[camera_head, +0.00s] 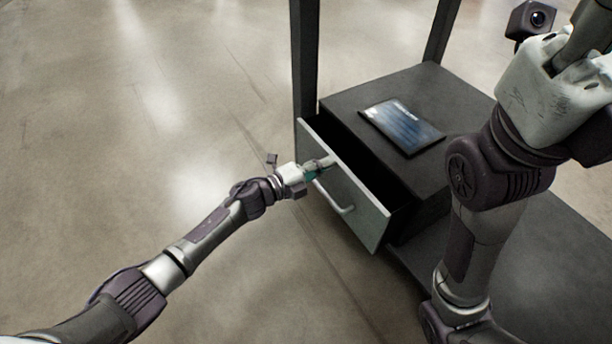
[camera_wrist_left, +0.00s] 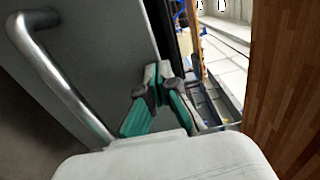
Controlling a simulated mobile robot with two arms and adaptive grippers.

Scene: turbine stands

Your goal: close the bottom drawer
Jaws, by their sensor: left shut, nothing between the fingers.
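The drawer (camera_head: 345,190) is pulled out of a dark cabinet (camera_head: 350,97). It has a grey front panel, a curved silver handle (camera_head: 342,208) and a dark interior. Only one drawer shows, and I cannot tell its level. My left gripper (camera_head: 322,165) is at the upper part of the front panel, above the handle. In the left wrist view its teal fingers (camera_wrist_left: 157,72) are shut and empty by the edge of the panel (camera_wrist_left: 110,50), with the handle (camera_wrist_left: 58,80) to their left. Whether they touch the panel is unclear. My right gripper is outside both views.
A flat dark tablet (camera_head: 403,127) lies on the cabinet top. Dark upright posts (camera_head: 303,55) stand behind and beside the cabinet. My right arm crosses the right side. The concrete floor (camera_head: 130,130) to the left is clear. A brown wooden surface (camera_wrist_left: 285,90) fills the left wrist view's right side.

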